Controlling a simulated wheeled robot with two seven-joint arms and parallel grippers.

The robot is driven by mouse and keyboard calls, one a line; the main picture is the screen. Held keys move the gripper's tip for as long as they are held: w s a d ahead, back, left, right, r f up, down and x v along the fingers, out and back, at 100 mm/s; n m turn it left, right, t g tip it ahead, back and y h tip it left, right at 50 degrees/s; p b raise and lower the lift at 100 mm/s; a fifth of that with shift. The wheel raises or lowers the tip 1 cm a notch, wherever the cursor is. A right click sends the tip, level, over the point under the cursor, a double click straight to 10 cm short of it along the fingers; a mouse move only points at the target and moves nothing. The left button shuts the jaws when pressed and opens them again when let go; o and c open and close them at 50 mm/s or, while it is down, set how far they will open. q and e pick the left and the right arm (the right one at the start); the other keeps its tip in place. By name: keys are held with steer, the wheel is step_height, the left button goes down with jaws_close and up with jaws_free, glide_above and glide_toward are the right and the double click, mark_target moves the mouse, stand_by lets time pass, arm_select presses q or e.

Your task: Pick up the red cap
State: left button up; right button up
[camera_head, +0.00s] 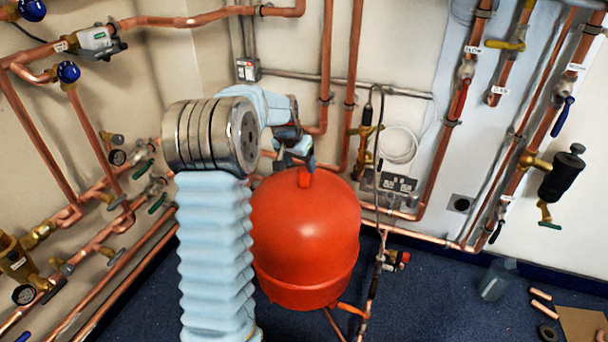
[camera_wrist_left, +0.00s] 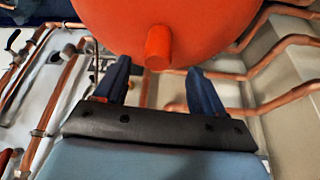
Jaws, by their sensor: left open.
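The red cap (camera_head: 304,178) is a small stub on top of a round red vessel (camera_head: 306,232). In the left wrist view the cap (camera_wrist_left: 158,47) lies near the middle, between the lines of my two fingers and close to their tips. My left gripper (camera_head: 297,157) comes in from the left and hangs just above the cap. In the left wrist view my left gripper (camera_wrist_left: 159,68) has its two dark blue fingers spread apart, with nothing held. I cannot tell whether a finger touches the cap. My right gripper is in neither view.
Copper pipes with valves (camera_head: 68,72) line the left wall, and more pipes (camera_head: 440,150) run up behind and right of the vessel. Blue floor (camera_head: 425,285) lies open to the right, with a clear container (camera_head: 497,280) further over.

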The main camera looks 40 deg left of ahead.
mark_target(303, 170)
arm_select(q)
steer(key=x, duration=0.4)
steer(key=shift+d+f, duration=0.1)
steer(key=shift+d, duration=0.05)
steer(key=c, duration=1.1)
steer(key=shift+c, duration=0.2)
steer(key=shift+r, duration=0.4)
step_height(303, 170, up, 2)
steer(key=shift+r, duration=0.1)
steer(key=s+d+r+b, duration=0.1)
steer(key=s+d+r, duration=0.3)
steer(key=s+r, duration=0.6)
steer(key=s, duration=0.3)
steer(key=shift+s, duration=0.2)
